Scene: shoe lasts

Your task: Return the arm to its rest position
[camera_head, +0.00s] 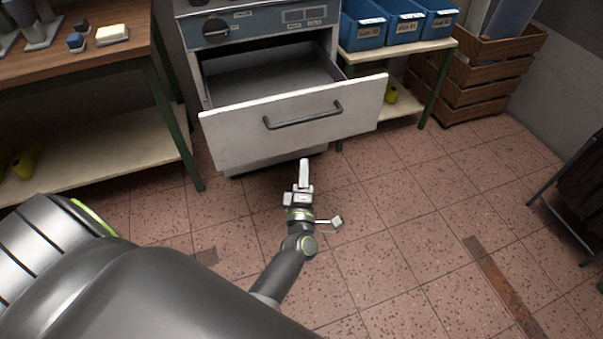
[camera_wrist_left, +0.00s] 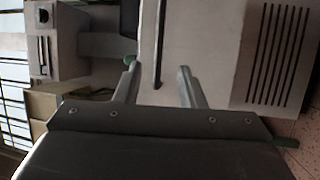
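My left gripper (camera_head: 304,168) is in front of the open white drawer (camera_head: 235,132), its fingers pointing at the drawer front. In the left wrist view the two fingers of my left gripper (camera_wrist_left: 157,77) stand well apart with nothing held. The drawer's dark handle (camera_head: 303,116) shows behind the gap between the fingers in that view, as a dark bar (camera_wrist_left: 161,40). In the head view the fingertips appear below the handle and apart from it. The drawer looks empty inside. My right gripper is not in view.
A wooden workbench (camera_head: 100,65) with a pale lower shelf stands at the left. Blue bins (camera_head: 362,30) sit on a shelf to the right, beside wooden crates (camera_head: 490,75). A dark chair-like object (camera_head: 580,190) is at the right edge. The tiled floor (camera_head: 400,240) is mostly clear.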

